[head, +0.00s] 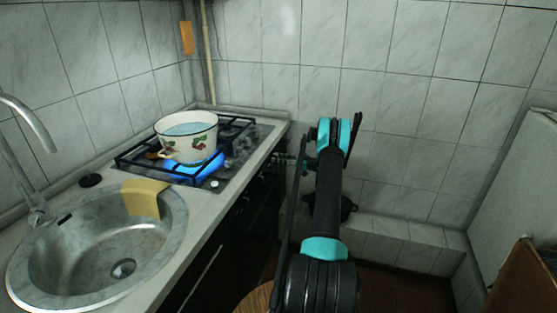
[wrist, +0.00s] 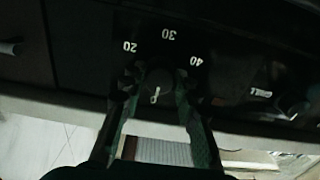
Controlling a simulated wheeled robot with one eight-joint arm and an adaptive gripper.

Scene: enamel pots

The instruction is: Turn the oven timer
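The oven timer knob (wrist: 157,84) is a dark round knob with a pale mark, on the black front panel. The numbers 20, 30 and 40 stand around it in the wrist view. My gripper (wrist: 158,88) has one finger on each side of the knob. The picture is too dark to tell whether the fingers press on it or stand a little apart. In the head view my gripper (head: 284,157) is at the oven front (head: 254,205), below the counter edge, partly hidden by my arm.
Another knob (wrist: 299,111) sits to the right in the wrist view, beside pale lettering. In the head view an enamel pot (head: 187,140) stands over a blue flame on the gas hob (head: 247,122). A sink (head: 90,286) with a yellow cloth (head: 142,199) is at left.

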